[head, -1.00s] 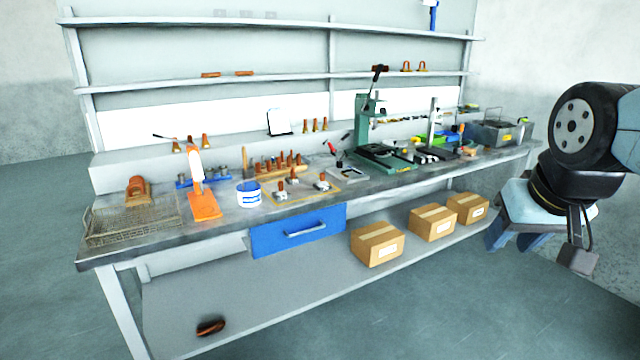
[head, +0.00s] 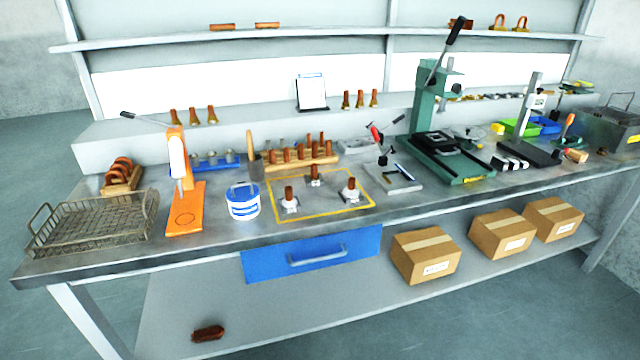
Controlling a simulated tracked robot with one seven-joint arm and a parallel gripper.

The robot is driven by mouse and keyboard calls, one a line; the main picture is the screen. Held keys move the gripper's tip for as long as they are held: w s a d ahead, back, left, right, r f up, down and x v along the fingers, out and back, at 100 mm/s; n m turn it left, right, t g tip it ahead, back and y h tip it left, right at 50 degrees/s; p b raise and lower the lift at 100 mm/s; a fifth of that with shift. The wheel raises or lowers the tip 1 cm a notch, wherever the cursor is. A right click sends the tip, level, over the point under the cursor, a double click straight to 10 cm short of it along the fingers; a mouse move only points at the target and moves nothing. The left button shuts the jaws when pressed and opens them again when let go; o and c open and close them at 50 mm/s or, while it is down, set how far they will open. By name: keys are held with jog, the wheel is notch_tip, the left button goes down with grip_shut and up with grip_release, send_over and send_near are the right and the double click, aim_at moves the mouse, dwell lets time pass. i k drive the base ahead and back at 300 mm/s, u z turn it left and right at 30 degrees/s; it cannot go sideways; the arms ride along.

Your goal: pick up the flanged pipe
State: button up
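Several small copper-brown pipe-like pieces are in the head view, and I cannot tell for certain which one is the flanged pipe. Upright copper pieces with wider, brass-coloured bases stand on the raised ledge, one group at left (head: 193,117) and one near the middle (head: 360,99). Three more copper pieces (head: 314,174) stand on pale bases inside a yellow-outlined square on the bench. A reddish-brown piece (head: 207,333) lies on its side on the lower shelf. My gripper is not in view.
A wire basket (head: 95,225), orange stand (head: 186,210), white-and-blue tub (head: 243,203) and green press (head: 440,140) stand on the workbench (head: 120,262). A blue drawer (head: 312,257) hangs below. Cardboard boxes (head: 425,257) occupy the lower shelf's right; its left is mostly bare.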

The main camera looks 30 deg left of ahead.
aim_at(290, 204)
jog(key=u, duration=0.4)
jog(key=i, duration=0.95)
jog(key=u, duration=0.65)
jog(key=k, duration=0.9)
jog(key=u, duration=0.2)
jog(key=i, duration=0.9)
jog(key=z, duration=0.1)
